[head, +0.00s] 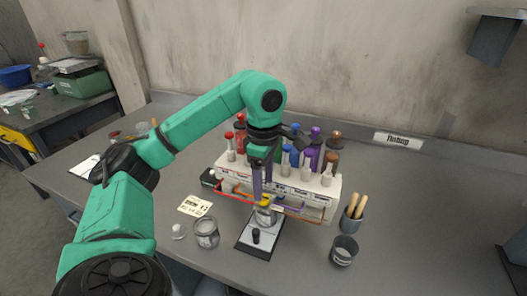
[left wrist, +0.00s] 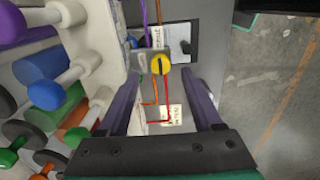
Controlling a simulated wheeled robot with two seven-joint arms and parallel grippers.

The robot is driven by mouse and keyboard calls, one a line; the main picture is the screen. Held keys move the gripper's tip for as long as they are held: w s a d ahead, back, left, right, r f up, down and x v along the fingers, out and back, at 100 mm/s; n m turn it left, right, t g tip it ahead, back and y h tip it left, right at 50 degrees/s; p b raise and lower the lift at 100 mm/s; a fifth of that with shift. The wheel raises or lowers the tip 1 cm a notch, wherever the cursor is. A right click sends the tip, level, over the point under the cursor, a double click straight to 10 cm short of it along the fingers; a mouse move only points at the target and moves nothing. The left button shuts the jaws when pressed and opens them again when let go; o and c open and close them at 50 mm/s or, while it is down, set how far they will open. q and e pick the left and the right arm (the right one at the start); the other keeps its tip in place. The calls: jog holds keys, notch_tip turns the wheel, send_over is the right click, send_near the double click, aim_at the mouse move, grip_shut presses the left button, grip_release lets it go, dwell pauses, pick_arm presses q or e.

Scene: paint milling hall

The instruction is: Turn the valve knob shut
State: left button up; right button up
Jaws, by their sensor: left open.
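The yellow valve knob (head: 266,200) is at the front of the pigment rack, partly hidden by my gripper in the head view. In the left wrist view the round yellow knob (left wrist: 160,64) sits on a grey block, with a dark bar across its face running roughly up and down the picture. My left gripper (head: 262,195) points down at the knob, its purple fingers apart. In the left wrist view the open gripper (left wrist: 166,82) has one finger on each side of the knob, with clear gaps and no visible contact. My right gripper is out of view.
The white rack (head: 315,193) holds several coloured bottles close behind the gripper. Red, orange and purple lines run near the knob. A glass jar (head: 206,233), a grey cup (head: 343,251) and a brush pot (head: 351,223) stand nearby. The bench's right side is clear.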

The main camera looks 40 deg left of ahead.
aim_at(264, 197)
pick_arm(q)
notch_tip(264, 197, up, 11)
jog(key=p, duration=0.6)
jog(key=shift+f, duration=0.15)
jog(key=shift+s, duration=0.1)
